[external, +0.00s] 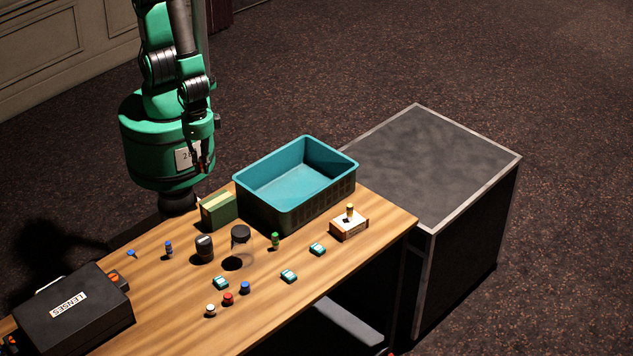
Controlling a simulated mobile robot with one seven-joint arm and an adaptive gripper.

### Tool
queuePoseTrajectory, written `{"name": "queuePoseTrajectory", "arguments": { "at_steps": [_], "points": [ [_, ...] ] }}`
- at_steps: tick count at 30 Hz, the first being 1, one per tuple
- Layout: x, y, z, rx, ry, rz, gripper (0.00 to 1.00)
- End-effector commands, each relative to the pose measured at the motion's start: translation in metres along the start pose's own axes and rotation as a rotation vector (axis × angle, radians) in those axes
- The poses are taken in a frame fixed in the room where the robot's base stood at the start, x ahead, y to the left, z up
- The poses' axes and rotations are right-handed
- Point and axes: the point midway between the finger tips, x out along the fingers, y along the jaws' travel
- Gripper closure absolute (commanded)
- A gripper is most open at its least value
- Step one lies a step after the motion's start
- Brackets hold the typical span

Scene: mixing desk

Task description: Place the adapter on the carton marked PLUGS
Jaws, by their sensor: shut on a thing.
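My gripper (203,168) hangs low in front of my green base, above and behind the back edge of the desk. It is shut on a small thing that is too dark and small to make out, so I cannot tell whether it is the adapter. No PLUGS lettering is readable. A green box (218,211) stands near the back edge, just below my gripper in the picture.
A teal crate (257,214) stands at the back right. A black LENSES case (50,322) is at the left. Two dark-topped jars (241,240) (204,249), several small coloured plugs (228,299) and teal blocks (289,276) occupy the middle. A dark cabinet (440,160) adjoins at right, its top clear.

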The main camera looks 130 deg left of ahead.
Motion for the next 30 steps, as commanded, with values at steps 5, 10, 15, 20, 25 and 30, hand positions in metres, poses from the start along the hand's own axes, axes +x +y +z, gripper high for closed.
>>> {"name": "queuePoseTrajectory", "arguments": {
  "at_steps": [5,10,15,20,25,30],
  "points": [
    [0.004,0.025,-0.023,0.000,0.000,0.000,1.00],
    [0.007,0.046,-0.043,0.000,0.000,0.000,1.00],
    [0.009,0.064,-0.059,0.000,0.000,0.000,1.00],
    [0.009,0.071,-0.066,0.000,0.000,0.000,1.00],
    [0.009,0.072,-0.067,0.000,0.000,0.000,1.00],
    [0.009,0.072,-0.067,0.000,0.000,0.000,1.00]
  ]
}}
